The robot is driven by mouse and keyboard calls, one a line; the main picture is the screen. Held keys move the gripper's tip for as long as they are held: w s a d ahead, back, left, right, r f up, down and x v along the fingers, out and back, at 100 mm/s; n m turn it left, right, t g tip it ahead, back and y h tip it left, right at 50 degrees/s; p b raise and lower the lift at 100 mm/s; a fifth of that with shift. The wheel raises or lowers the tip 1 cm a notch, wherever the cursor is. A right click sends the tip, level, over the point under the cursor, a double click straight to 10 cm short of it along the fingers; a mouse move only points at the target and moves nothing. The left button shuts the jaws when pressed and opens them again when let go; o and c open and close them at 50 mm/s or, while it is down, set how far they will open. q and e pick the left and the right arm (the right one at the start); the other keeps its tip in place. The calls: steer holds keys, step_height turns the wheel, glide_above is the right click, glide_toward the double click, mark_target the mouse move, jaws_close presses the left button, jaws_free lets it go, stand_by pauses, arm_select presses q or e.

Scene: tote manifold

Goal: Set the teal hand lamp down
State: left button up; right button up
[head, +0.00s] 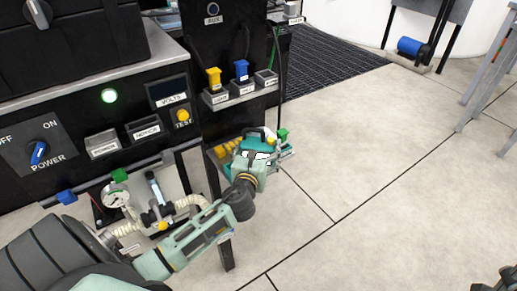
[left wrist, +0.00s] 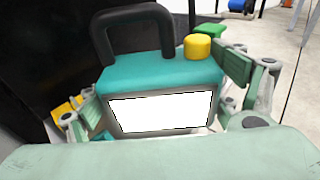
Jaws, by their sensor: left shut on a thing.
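The teal hand lamp (head: 246,147) is held in front of the lower part of the black bench panel. It has a black handle, a yellow knob and a bright white front, which also show in the left wrist view (left wrist: 150,78). My left gripper (head: 264,160) is shut on the lamp, with its fingers (left wrist: 160,105) at the lamp's two sides. I cannot tell whether the lamp's underside touches anything. Dark parts at the bottom right corner of the head view may be my right gripper, cut off by the edge.
A yellow coiled thing (head: 227,148) is just behind the lamp. A gauge (head: 116,195) and hoses are on the left. Open tiled floor (head: 370,150) lies to the right, with a dark mat (head: 325,65) behind.

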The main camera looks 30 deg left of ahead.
arm_select(q)
steer(key=shift+f, duration=0.15)
steer(key=o, duration=1.3)
steer(key=shift+o, duration=0.2)
